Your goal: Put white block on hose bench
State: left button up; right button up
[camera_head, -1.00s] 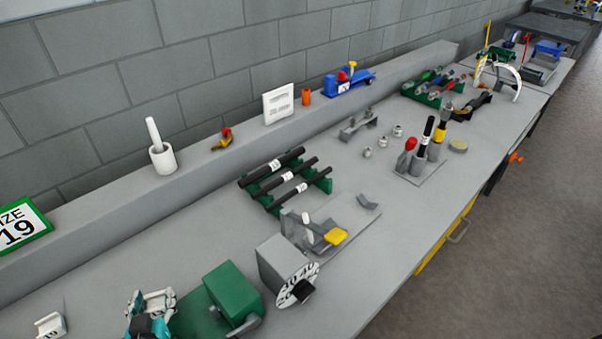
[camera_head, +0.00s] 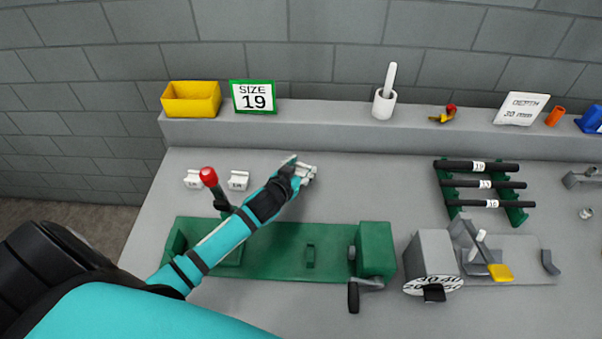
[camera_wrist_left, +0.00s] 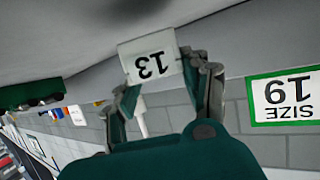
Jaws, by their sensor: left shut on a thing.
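My left gripper (camera_head: 298,172) is shut on a white block marked 13 (camera_wrist_left: 150,60), which sits between its fingertips in the left wrist view. In the head view the gripper is over the grey bench top, behind the long green fixture (camera_head: 285,262), and its fingers partly hide the block. The green fixture has a red-knobbed lever and a crank. Two more white blocks stand left of the gripper, one at the far left (camera_head: 193,180) and one nearer (camera_head: 238,181). I cannot tell which thing is named the hose bench. My right gripper is out of view.
A ledge along the wall carries a yellow bin (camera_head: 191,99), a green-framed SIZE 19 sign (camera_head: 254,97) and a white cup with a rod (camera_head: 384,105). Black rods on a green rack (camera_head: 441,190) and a grey dial device (camera_head: 433,255) stand to the right.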

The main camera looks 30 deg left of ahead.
pick_arm(q)
jog(key=shift+w+a+f, duration=0.1)
jog(key=shift+f, duration=1.65)
jog(key=shift+f, duration=0.1)
jog(key=shift+f, duration=0.15)
jog(key=o, duration=1.2)
jog(key=shift+r, duration=0.3)
jog(key=shift+s, duration=0.35)
jog(key=v, duration=1.1)
jog(key=shift+s+r, duration=0.1)
jog(key=shift+s, duration=0.1)
